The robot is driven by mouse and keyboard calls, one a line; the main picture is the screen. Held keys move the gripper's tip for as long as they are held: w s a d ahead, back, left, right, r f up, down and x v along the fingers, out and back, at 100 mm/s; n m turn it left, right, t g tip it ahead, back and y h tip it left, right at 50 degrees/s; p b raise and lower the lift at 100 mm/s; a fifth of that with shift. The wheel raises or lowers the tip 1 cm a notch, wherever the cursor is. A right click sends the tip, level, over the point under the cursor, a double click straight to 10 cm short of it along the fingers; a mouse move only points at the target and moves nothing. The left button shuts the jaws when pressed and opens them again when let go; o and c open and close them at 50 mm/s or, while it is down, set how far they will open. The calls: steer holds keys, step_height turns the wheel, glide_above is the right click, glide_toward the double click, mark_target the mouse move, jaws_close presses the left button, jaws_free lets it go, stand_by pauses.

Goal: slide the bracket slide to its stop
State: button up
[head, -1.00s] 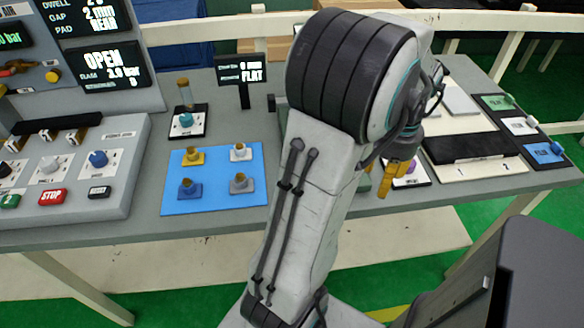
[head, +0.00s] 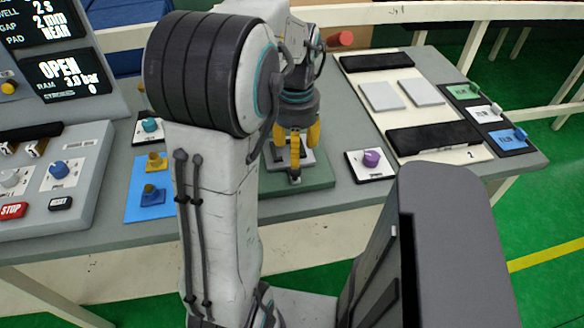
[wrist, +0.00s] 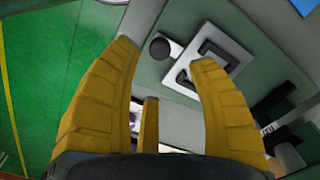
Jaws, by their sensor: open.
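A green base plate (head: 315,180) on the bench lies under my gripper (head: 296,165). What looks like the bracket slide is a pale block with a dark U-shaped bracket (wrist: 208,62) on that plate in the wrist view. A dark round knob (wrist: 160,46) sits beside it. In the head view my yellow fingers cover much of the block, and only a pale part (head: 305,156) shows. My gripper (wrist: 165,65) is open and empty, its fingers above the plate; I cannot tell whether they touch anything. The slide's stop cannot be made out.
A purple knob on a white plate (head: 370,159) stands just right of the green plate. Further right is a cream board (head: 380,112) with black bars and grey pads.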

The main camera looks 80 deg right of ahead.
mark_target(295, 170)
steer(key=shift+f+b, duration=0.3)
steer(key=shift+f, duration=3.35)
steer(key=shift+c, duration=0.4)
jaws_close()
